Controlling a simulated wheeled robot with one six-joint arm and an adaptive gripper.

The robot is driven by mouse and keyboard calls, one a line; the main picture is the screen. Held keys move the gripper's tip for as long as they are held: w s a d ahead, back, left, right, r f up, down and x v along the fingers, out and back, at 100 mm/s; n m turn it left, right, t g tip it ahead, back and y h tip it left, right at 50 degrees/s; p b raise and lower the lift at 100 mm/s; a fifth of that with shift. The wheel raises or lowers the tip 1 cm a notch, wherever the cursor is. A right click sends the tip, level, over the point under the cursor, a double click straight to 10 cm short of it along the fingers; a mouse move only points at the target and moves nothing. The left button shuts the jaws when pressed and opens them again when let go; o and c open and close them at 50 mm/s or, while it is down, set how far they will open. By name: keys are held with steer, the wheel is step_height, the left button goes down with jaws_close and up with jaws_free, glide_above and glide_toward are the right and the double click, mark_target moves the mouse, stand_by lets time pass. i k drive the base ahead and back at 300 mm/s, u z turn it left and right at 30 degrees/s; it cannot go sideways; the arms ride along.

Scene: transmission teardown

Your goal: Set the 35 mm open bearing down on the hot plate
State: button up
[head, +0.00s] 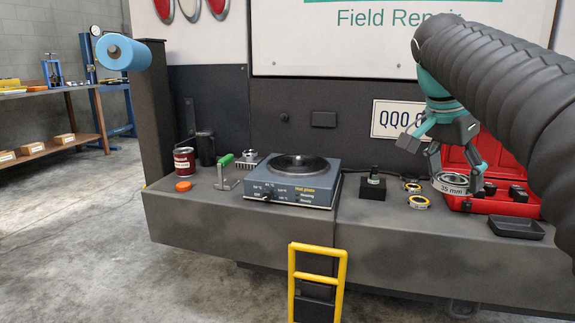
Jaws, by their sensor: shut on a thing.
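The bearing (452,183) is a silvery ring marked "35 mm" at the right of the truck bed. My gripper (457,172), teal and dark grey, reaches down from the upper right and is shut on the bearing. The bearing is at the left edge of the red case; whether it is lifted clear of the surface I cannot tell. The hot plate (296,183) is a blue-grey box with a round dark plate on top, left of the gripper. Its round top is bare.
The open red case (490,205) and a black tray (515,227) are at right. A green-handled tool (226,172) and red can (184,161) stand left.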

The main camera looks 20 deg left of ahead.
mark_target(298, 158)
steer(key=z, duration=0.35)
steer(key=i, duration=1.4)
steer(key=u, duration=1.05)
steer(key=i, duration=0.35)
steer(key=u, duration=0.35)
